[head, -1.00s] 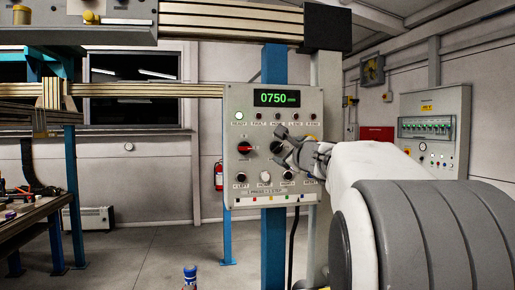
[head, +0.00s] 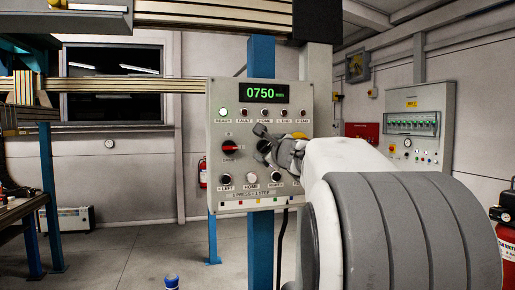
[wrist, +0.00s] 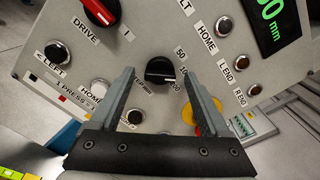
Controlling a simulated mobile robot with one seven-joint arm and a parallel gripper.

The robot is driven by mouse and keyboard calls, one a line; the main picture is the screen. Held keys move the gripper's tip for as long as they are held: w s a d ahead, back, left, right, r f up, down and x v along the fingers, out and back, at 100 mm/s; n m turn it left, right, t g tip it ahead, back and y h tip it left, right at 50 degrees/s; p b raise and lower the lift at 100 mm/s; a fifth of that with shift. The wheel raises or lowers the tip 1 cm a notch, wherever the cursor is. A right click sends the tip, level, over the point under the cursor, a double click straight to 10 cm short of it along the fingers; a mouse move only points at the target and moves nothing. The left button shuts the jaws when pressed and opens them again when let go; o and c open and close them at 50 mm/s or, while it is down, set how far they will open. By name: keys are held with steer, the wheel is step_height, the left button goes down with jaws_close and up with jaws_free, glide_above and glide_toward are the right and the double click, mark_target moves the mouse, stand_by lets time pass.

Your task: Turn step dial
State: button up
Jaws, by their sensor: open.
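The step dial (wrist: 160,70) is a black round knob with a pale pointer mark on the grey control panel (wrist: 95,65). Labels including 50 and 200 stand around it in the wrist view. My gripper (wrist: 159,75) is open, with one finger on either side of the dial in that view. I cannot tell whether the fingers touch it. In the head view my gripper (head: 266,142) is in front of the panel (head: 222,108) and largely hides the dial.
A red drive switch (head: 230,147) sits left of the dial. A green display (head: 261,92) reads 0750 above. Several buttons line the panel, including the white home button (head: 251,180). A yellow part (wrist: 208,122) lies by the right finger. A blue post (head: 261,235) stands below.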

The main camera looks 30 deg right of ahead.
jaws_close()
stand_by(0.4)
steer(key=shift+f+n+b, duration=0.1)
steer(key=shift+n+b, duration=0.2)
steer(key=shift+b, duration=0.1)
steer(key=n+b, duration=0.3)
steer(key=shift+f+n, duration=0.1)
steer(key=shift+n, duration=0.2)
steer(key=shift+n+b, duration=1.85)
steer(key=shift+n, duration=0.55)
